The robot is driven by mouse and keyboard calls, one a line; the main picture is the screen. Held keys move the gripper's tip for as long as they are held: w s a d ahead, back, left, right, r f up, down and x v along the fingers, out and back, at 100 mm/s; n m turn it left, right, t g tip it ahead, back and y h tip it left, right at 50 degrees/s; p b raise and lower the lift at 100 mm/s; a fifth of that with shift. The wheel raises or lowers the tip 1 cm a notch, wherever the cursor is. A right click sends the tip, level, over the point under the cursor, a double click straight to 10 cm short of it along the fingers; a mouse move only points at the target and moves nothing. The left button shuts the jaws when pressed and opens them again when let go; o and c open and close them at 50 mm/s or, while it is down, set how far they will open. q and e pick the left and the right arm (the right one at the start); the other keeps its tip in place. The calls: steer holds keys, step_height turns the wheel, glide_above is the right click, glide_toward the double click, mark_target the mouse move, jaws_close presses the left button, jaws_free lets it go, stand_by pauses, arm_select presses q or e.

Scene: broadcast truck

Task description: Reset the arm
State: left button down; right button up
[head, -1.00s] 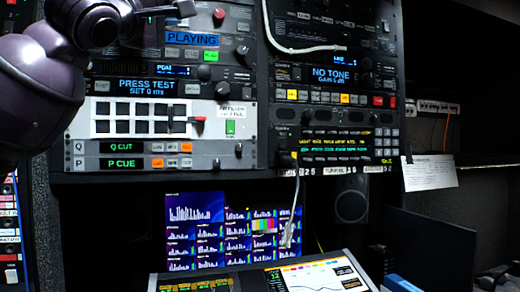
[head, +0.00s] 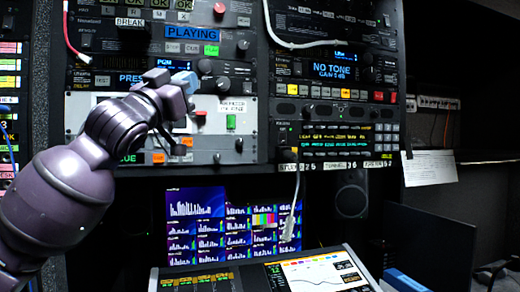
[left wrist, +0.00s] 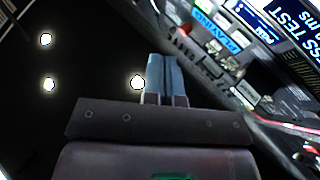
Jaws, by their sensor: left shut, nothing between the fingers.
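My left arm comes in from the left in the head view, in front of the equipment rack. My left gripper (head: 186,82) is shut and empty, its bluish fingertips in front of the panel below the blue PLAYING display (head: 191,33). Its two fingers also show pressed together in the left wrist view (left wrist: 165,78), with the PLAYING display (left wrist: 211,31) to their right. I cannot tell whether the fingertips touch the rack. My right gripper is not in view.
A screen with bar graphs (head: 196,210) stands below the rack, behind a tilted console (head: 318,272). A gray cable (head: 294,215) hangs from the rack. A dark laptop-like panel (head: 430,245) is at the right. A paper sheet (head: 429,167) hangs on the right wall.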

arm_select(q)
steer(key=w+a+f+y, duration=0.1)
steer(key=w+f+y, duration=0.1)
steer(key=f, duration=0.9)
steer(key=w+a+f+y, duration=0.2)
steer(key=w+f, duration=0.1)
steer(key=f, duration=0.9)
steer(key=s+a+f+n+g+y, duration=0.1)
steer(key=s+a+f+y, duration=0.1)
steer(key=f, duration=1.1)
steer(key=s+a+f+n+g+y, duration=0.1)
steer(key=s+a+f+y, duration=0.15)
steer(key=f, duration=0.95)
steer(key=s+a+f+n+g+y, duration=0.2)
steer(key=s+a+f+n+g, duration=0.1)
steer(key=s+f, duration=1.1)
steer(key=s+a+f+n+g+y, duration=0.3)
steer(key=s+f+g, duration=0.1)
steer(key=s+f, duration=1.1)
step_height(320, 180, down, 4)
steer(key=shift+s+r, duration=0.15)
steer(key=shift+r, duration=0.05)
